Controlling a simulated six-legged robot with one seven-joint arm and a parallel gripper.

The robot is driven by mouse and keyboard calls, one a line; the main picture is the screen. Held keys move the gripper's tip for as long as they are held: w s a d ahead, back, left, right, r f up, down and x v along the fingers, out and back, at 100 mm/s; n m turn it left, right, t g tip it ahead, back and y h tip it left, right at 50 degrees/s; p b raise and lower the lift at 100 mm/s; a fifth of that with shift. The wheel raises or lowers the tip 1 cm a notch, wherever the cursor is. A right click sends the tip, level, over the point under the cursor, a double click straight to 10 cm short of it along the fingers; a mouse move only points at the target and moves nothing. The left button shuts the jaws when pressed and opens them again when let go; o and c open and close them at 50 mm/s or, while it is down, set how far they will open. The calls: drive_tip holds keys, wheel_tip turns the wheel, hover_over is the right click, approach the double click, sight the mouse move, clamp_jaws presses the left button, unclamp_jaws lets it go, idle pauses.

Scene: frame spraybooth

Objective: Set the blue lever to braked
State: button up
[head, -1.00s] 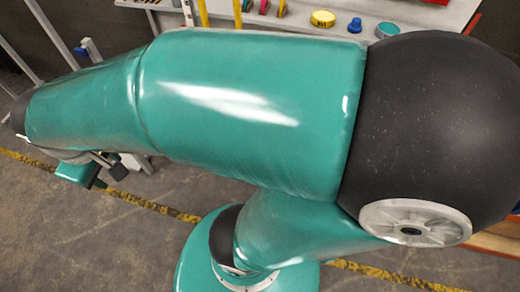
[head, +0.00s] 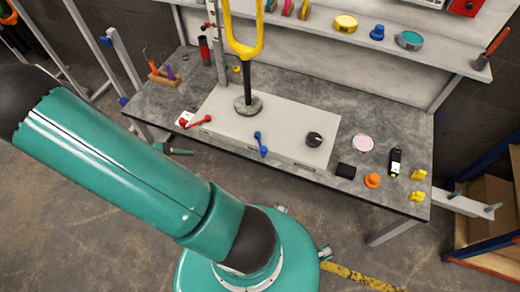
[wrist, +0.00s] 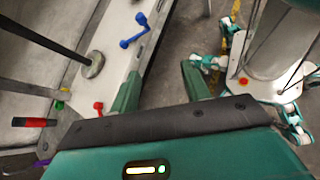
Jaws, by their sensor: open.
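The blue lever (head: 260,143) stands at the front edge of a pale raised panel (head: 290,125) on the workbench. In the wrist view the blue lever (wrist: 134,31) shows near the top, beyond the fingertips and left of them. My gripper (wrist: 162,85) is open and empty, with its two teal fingers apart. It is not touching the lever. In the head view only a teal part of the gripper (head: 172,150) shows past my arm, left of the panel. A red lever (head: 195,122) stands at the panel's left end and also shows in the wrist view (wrist: 99,108).
A yellow looped stand (head: 246,52) rises from the panel behind the blue lever. A black knob (head: 314,139) is on the panel's right. An orange knob (head: 372,181), black device (head: 395,162) and pink disc (head: 363,143) lie right.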

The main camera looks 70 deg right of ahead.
sight(263, 151)
drive_tip(key=s+d+f+n+g+h, duration=0.4)
drive_tip(key=s+d+f+n+h, duration=0.15)
drive_tip(key=s+d+f, duration=0.45)
drive_tip(key=shift+m, duration=0.35)
drive_tip(key=x, duration=0.8)
drive_tip(key=f+x, duration=0.1)
drive_tip(key=x, duration=0.4)
drive_tip(key=shift+s+a, duration=0.25)
drive_tip(key=shift+a, duration=0.1)
clamp_jaws()
